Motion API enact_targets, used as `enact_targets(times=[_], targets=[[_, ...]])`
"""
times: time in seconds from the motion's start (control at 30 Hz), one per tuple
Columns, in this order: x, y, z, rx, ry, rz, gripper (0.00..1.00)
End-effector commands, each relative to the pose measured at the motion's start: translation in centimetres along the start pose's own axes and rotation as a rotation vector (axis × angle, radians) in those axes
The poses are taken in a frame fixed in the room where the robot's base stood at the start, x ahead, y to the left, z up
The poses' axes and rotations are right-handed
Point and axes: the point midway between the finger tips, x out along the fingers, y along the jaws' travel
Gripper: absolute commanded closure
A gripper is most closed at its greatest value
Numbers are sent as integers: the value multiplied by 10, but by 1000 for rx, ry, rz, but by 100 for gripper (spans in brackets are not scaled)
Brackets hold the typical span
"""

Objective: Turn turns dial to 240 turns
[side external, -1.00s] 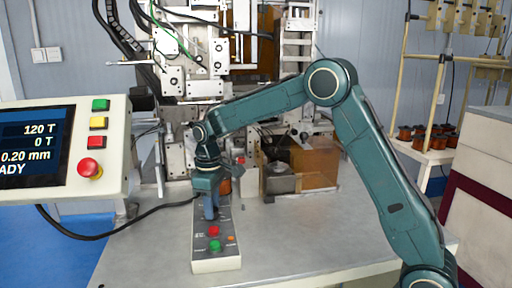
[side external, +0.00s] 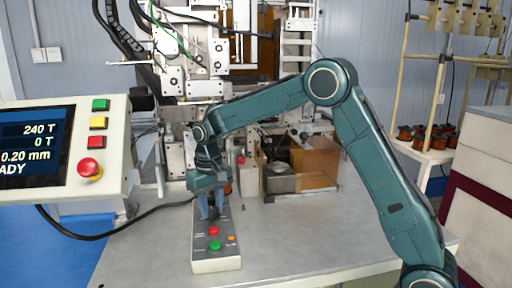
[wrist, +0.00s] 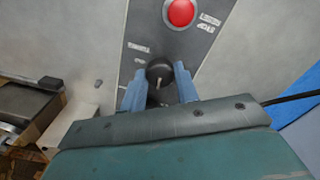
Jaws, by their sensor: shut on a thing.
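The turns dial (wrist: 159,72) is a black knob with a pale pointer line on the grey control box (side external: 216,264). My gripper (wrist: 159,88) is shut on the dial, with a blue finger on either side of it in the wrist view.
A red button (side external: 214,231) and a green button (side external: 215,246) sit on the box in front of the dial. The winding machine (side external: 195,60) stands close behind. The table (side external: 310,235) is clear right of the box.

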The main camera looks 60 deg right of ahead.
Motion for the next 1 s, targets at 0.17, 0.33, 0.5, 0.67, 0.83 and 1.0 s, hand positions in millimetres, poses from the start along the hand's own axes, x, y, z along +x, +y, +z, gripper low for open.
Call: enact_targets(times=[0.17,0.33,0.5,0.67,0.83,1.0], targets=[[-1,0,-1,90,4,-1,92],[-1,0,-1,134,4,-1,92],[-1,0,-1,145,5,-1,92],[-1,0,-1,144,5,-1,92],[-1,0,-1,144,4,-1,54],[0,0,-1,143,3,-1,48]])
